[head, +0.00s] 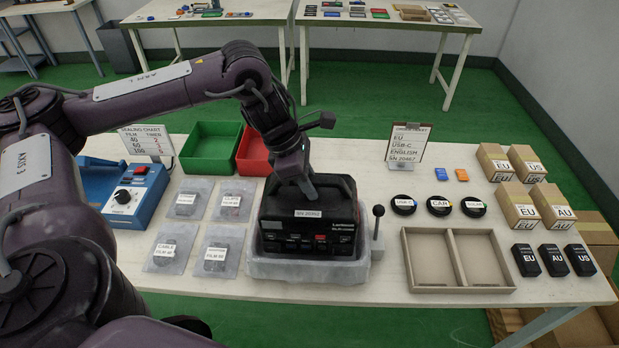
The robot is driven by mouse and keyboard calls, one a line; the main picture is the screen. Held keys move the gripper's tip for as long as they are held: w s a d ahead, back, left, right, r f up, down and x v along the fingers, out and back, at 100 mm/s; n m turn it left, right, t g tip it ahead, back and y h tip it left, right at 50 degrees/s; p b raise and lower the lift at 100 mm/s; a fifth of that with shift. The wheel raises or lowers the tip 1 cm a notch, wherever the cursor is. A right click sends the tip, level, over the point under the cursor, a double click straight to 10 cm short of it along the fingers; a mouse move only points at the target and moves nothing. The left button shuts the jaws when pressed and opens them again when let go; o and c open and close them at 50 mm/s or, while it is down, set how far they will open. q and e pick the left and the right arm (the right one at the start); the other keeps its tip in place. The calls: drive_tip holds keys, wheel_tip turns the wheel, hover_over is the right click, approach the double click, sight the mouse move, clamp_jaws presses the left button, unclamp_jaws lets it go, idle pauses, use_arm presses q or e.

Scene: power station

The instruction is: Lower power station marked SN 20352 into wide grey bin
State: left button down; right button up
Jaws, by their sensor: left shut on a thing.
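A black power station (325,230) sits upright in a light grey moulded cradle (305,266) at the front middle of the table. A white label on its top edge starts with SN; its digits are too small to read surely. My left gripper (303,192) reaches down from above and is shut on the top of the power station, at its handle. The gripper hides part of the handle. A dark grey bin (117,46) stands on the floor at the back left; whether it is the wide grey bin I cannot tell. My right gripper is not in view.
A two-part beige tray (431,290) lies right of the cradle, past a small lever (377,212). Bagged films, a blue sealing machine (138,196), green (207,141) and red boxes stand left. Round cables, black adapters, cartons (515,203) and an order card (407,143) stand right.

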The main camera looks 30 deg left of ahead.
use_arm(q)
drive_tip(key=shift+w+f+b, duration=0.15)
drive_tip(key=shift+f+b, duration=1.75)
drive_tip(key=shift+f, duration=0.65)
drive_tip(key=c, duration=1.2)
unclamp_jaws()
drive_tip(key=shift+s+d, duration=0.1)
drive_tip(key=shift+s, duration=0.1)
drive_tip(key=shift+o, duration=0.4)
drive_tip(key=shift+s+f, duration=0.15)
drive_tip(key=shift+f, duration=0.2)
wheel_tip(320, 180, up, 22)
drive_tip(key=p, duration=1.7)
hover_over(309, 202)
drive_tip(key=w+a, duration=0.1)
drive_tip(key=w, duration=0.1)
drive_tip(key=shift+s+a+r, duration=0.1)
drive_tip(key=shift+r, duration=0.1)
